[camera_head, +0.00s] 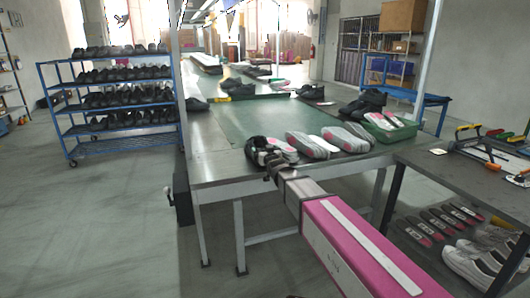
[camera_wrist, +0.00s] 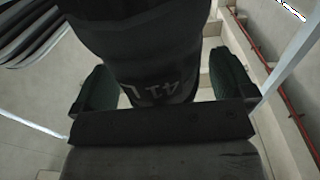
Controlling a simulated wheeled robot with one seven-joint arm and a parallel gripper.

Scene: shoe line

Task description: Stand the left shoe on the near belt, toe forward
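A dark shoe (camera_wrist: 140,45) marked "41 L", which reads as the left shoe, fills the upper middle of the wrist view. It sits between the two dark fingers of my gripper (camera_wrist: 165,90), which appear shut on it, though a pale gap shows low by the right finger. Its toe is out of sight. In the head view my gripper (camera_head: 268,158) is a dark shape at the table's near edge, and the shoe cannot be told apart from it there. The near belt (camera_head: 240,122) is the green strip running along the table, with a bare stretch beyond my gripper.
Grey shoes with pink parts (camera_head: 307,146) lie right of my gripper along the near edge. A green tray (camera_head: 393,133) and black shoes (camera_head: 366,104) stand at the right. A bench with tools (camera_head: 480,150) is at far right. A blue shoe rack (camera_head: 115,95) stands left.

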